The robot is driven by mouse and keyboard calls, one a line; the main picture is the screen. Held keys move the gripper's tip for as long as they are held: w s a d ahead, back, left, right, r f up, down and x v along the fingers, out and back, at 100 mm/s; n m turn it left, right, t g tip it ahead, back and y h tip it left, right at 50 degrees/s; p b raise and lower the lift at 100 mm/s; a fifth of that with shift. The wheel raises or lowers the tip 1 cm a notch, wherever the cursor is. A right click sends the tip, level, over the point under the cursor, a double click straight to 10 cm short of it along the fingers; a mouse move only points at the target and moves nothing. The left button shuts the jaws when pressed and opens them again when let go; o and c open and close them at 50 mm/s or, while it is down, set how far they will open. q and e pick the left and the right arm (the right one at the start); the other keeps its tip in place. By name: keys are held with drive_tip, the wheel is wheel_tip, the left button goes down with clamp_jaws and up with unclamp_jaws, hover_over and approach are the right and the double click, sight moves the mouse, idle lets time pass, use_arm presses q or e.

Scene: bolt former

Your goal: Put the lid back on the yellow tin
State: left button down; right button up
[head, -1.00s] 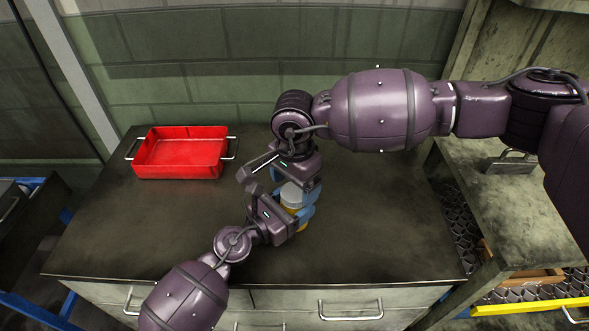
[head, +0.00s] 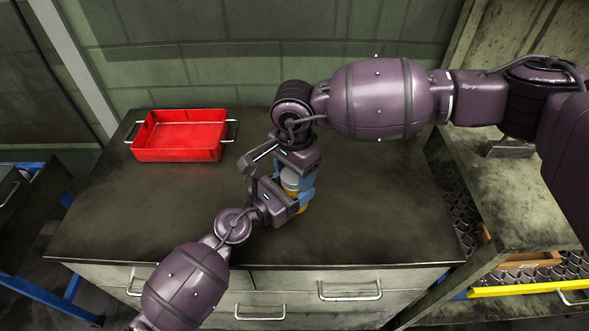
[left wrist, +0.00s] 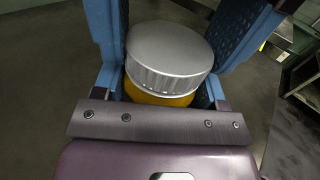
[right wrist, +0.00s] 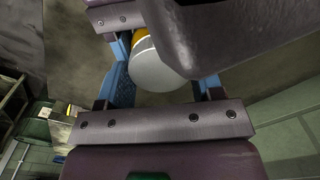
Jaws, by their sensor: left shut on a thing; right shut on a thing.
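The yellow tin (left wrist: 158,97) stands upright above or on the bench; the arms hide its base in the head view. The silver-grey lid (left wrist: 168,58) with a ribbed rim sits over its mouth, directly above the yellow body. I cannot tell whether it is fully seated. My left gripper (head: 300,207) is shut around the tin, with its blue fingers on either side. My right gripper (head: 298,184) comes from behind and above and is shut on the lid, whose pale top shows between its fingers in the right wrist view (right wrist: 160,66).
A red tray (head: 178,142) with metal handles stands at the back left of the dark bench (head: 370,215). Drawers with handles (head: 350,290) are below the front edge. A lower shelf unit (head: 510,190) stands to the right. The bench is clear to both sides of the tin.

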drive_tip(key=m, duration=0.5)
drive_tip(key=o, duration=1.1)
drive_tip(key=shift+r, duration=0.1)
wheel_tip(320, 180, up, 12)
use_arm(q)
drive_tip(key=shift+c, duration=0.5)
unclamp_jaws()
drive_tip(key=shift+a, duration=0.1)
